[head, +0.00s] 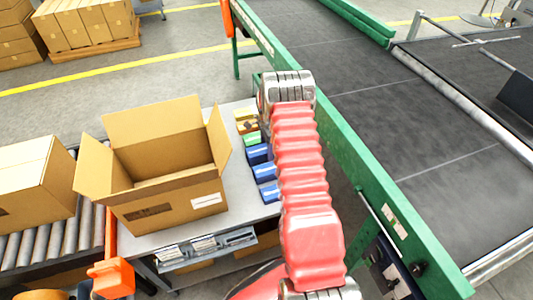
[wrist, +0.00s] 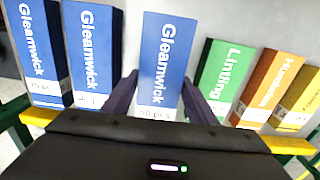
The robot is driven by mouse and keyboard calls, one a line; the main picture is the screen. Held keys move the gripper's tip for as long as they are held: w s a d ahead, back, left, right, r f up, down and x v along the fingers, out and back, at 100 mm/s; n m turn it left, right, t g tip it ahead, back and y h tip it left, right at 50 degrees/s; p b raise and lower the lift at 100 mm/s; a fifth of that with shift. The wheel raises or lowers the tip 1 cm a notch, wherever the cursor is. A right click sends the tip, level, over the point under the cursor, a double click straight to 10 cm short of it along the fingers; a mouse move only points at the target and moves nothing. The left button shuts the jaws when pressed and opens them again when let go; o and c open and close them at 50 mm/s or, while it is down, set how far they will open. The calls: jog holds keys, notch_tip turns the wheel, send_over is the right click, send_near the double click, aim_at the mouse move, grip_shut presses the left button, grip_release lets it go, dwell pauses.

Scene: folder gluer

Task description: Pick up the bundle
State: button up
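Several flat carton bundles stand in a row on a grey table: three blue "Gleamwick" ones, a green one (wrist: 224,80), an orange one (wrist: 270,88) and a yellow one (wrist: 301,98). My gripper (wrist: 161,78) has one dark finger on each side of the blue bundle (wrist: 166,50) closest to the green one. The fingers look open, with no clear grip on it. The other two blue bundles (wrist: 93,50) (wrist: 36,50) are to the left in the wrist view. In the head view my arm hides the gripper; the blue bundles (head: 258,154) show left of it.
An open cardboard box (head: 170,211) stands on the grey table (head: 240,222), left of the bundles. A green-framed conveyor (head: 350,165) runs close along the right. A roller conveyor (head: 85,240) with a closed box (head: 38,182) is at the left.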

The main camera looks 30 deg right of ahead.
jog(key=c, duration=0.9)
jog(key=shift+r, duration=0.1)
notch_tip(320, 180, up, 10)
jog(key=shift+f, duration=0.1)
dwell(0.6)
